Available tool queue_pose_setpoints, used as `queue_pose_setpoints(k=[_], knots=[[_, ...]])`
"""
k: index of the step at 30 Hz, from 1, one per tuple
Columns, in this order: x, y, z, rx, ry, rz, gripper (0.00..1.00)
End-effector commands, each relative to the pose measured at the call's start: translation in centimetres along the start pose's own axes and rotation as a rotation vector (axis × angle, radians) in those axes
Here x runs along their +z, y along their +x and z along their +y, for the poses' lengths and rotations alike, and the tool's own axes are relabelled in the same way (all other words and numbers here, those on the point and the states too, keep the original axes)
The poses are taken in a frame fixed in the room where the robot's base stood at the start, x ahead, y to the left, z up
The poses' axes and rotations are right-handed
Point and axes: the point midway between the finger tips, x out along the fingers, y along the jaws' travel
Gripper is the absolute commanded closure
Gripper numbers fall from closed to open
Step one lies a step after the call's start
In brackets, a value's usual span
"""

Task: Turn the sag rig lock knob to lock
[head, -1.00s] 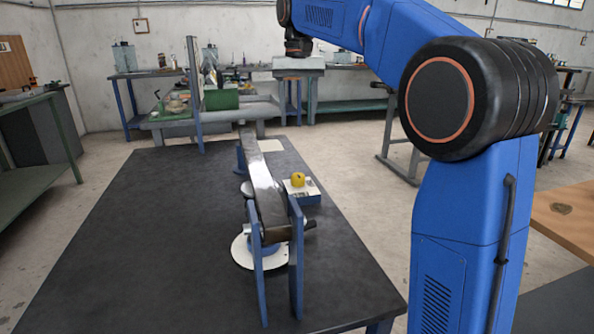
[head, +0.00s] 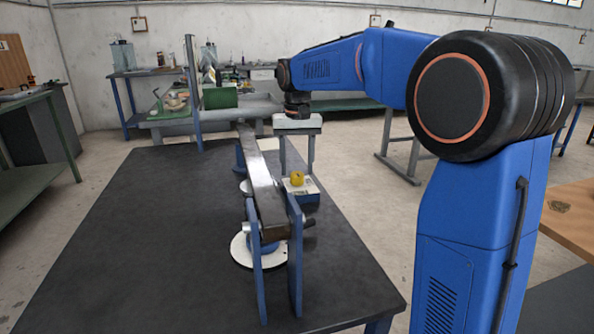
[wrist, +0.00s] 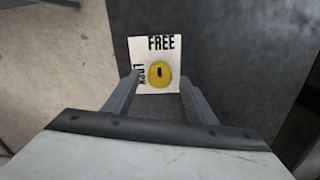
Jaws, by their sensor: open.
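The yellow lock knob (head: 297,178) sits on a small blue box with a white top plate (head: 310,190) on the dark table, right of the long metal beam. In the wrist view the knob (wrist: 160,74) has a short black mark. The white plate (wrist: 138,49) reads FREE along its far edge and LOCK along its left edge. My gripper (head: 296,166) is above the knob, fingers pointing down. In the wrist view its two open fingers (wrist: 160,84) show on either side of the knob, with nothing between them that I can see held. The remaining height above the knob is hard to judge.
The sag rig's metal beam (head: 262,185) runs along the table just left of the knob, between blue upright plates (head: 295,255). A round white disc (head: 240,252) lies under its near end. The dark table (head: 130,240) is clear on the left.

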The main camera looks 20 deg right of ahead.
Motion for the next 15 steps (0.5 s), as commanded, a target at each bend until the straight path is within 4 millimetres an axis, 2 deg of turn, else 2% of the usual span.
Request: queue_pose_setpoints(k=[6, 15], knots=[[0.0, 1.5, 0.0, 0.0, 0.0, 0.0, 0.49], [0.0, 1.7, 0.0, 0.0, 0.0, 0.0, 0.49]])
